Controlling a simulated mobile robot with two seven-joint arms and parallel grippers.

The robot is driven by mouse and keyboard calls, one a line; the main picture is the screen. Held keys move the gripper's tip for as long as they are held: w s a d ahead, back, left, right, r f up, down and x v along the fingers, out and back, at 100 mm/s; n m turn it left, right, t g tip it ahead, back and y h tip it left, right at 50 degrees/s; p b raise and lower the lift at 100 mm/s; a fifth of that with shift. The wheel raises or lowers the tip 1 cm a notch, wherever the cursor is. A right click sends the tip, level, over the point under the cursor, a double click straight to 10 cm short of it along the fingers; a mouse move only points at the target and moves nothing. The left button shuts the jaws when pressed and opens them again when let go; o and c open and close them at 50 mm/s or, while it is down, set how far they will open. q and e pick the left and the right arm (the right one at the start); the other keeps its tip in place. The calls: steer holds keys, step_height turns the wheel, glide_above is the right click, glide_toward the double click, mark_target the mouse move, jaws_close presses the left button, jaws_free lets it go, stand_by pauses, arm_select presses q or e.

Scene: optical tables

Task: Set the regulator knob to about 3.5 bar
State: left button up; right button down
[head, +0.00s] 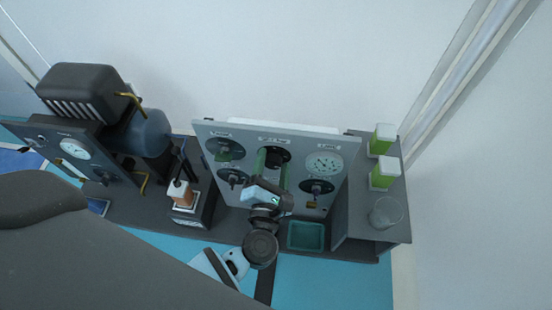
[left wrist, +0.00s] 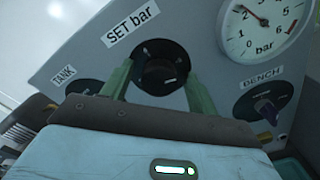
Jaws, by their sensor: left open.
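The regulator knob (left wrist: 160,72) is a round black knob with a white mark, on the grey panel (left wrist: 211,66) under the "SET bar" label. The mark sits toward the lower right in the left wrist view. In the head view the knob (head: 275,155) is partly behind my gripper. My left gripper (head: 272,162) is open, and its green fingers (left wrist: 158,76) stand one on each side of the knob. I cannot tell whether they touch it. My right gripper is not in view.
A TANK valve (left wrist: 84,87) is left of the knob and a BENCH valve (left wrist: 265,104) is right. A teal tray (head: 306,236) lies below the panel. Green-and-white blocks (head: 384,172) and a glass (head: 386,212) stand at the right. A compressor (head: 146,134) stands at the left.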

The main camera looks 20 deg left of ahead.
arm_select(q)
steer(key=shift+s, duration=0.15)
steer(key=shift+c, duration=0.5)
steer(key=c, duration=0.9)
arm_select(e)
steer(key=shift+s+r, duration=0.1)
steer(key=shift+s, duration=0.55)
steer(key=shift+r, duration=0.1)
